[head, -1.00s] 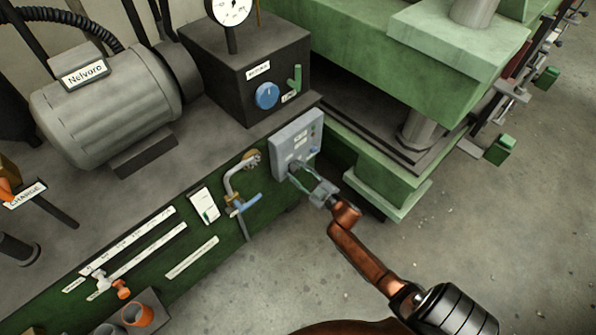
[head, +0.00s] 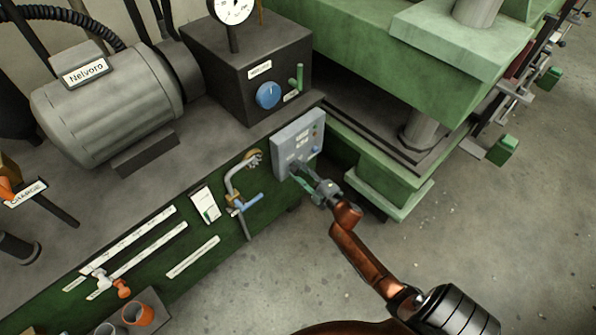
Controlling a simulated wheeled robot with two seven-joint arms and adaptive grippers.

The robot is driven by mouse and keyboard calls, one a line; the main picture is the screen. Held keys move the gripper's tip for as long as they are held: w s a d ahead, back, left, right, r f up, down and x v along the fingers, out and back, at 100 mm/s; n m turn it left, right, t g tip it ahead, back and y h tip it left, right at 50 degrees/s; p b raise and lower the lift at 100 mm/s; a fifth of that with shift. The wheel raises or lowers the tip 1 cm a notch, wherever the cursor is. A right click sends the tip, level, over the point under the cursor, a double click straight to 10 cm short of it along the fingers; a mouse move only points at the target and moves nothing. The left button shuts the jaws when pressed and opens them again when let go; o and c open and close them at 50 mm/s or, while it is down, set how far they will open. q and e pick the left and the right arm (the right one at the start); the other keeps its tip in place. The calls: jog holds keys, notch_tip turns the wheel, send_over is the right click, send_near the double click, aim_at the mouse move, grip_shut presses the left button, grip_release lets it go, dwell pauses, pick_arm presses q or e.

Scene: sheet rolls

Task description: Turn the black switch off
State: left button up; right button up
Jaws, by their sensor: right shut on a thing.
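My right gripper (head: 303,171) is at the lower part of the grey control box (head: 294,139) on the green panel front. Its fingers are shut on the black switch, which they mostly hide. The switch's exact position cannot be told. Small labels and small round indicators show on the face of the box, above and right of the gripper. My left gripper is not in view.
A bent pipe with a blue lever (head: 247,203) is left of the box. A dark block with a blue knob (head: 268,95) and green lever stands above. The green press (head: 395,190) is close on the right. Floor is free at lower right.

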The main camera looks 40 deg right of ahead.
dwell(0.4)
jog(key=o, duration=1.2)
jog(key=shift+c, duration=0.2)
jog(key=shift+s, duration=0.15)
jog(key=s, duration=1.1)
jog(key=shift+s+d, duration=0.35)
jog(key=shift+d, duration=0.1)
jog(key=shift+f, duration=0.1)
